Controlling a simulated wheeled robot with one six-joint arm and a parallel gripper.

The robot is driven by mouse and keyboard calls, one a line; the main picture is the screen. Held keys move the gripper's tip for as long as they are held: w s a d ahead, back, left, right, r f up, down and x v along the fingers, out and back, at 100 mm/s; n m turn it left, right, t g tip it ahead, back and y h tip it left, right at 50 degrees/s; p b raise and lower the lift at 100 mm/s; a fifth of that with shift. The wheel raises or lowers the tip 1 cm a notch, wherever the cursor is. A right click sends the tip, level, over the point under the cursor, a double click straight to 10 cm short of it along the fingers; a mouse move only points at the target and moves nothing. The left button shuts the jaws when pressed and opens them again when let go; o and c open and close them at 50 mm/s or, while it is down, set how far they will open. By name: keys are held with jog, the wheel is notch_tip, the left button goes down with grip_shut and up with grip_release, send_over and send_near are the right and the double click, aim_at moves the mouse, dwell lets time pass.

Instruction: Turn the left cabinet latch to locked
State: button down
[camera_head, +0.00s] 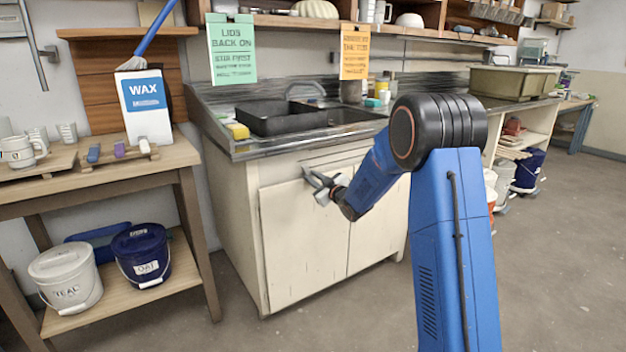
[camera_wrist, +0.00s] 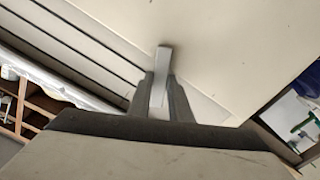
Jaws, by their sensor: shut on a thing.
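The cream cabinet under the sink has a left door (camera_head: 300,245) and a right door (camera_head: 376,230), both closed. My gripper (camera_head: 316,184) is at the upper part of the left door. In the wrist view my gripper (camera_wrist: 158,90) is shut on the latch (camera_wrist: 163,60), a narrow light grey bar standing between the two dark fingers. The bar's tip sticks out past the fingers against the pale door face. In the head view the fingers largely cover the latch, so its exact angle and any lock marking cannot be told.
The floor before the cabinet is clear.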

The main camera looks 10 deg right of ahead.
jog(key=m, duration=0.5)
jog(key=shift+f, duration=0.1)
jog(key=shift+m, duration=0.3)
dwell(0.4)
jog(key=c, duration=1.6)
grip_release()
jog(key=v, duration=1.7)
jog(key=shift+s+d, duration=0.1)
jog(key=shift+s, duration=0.1)
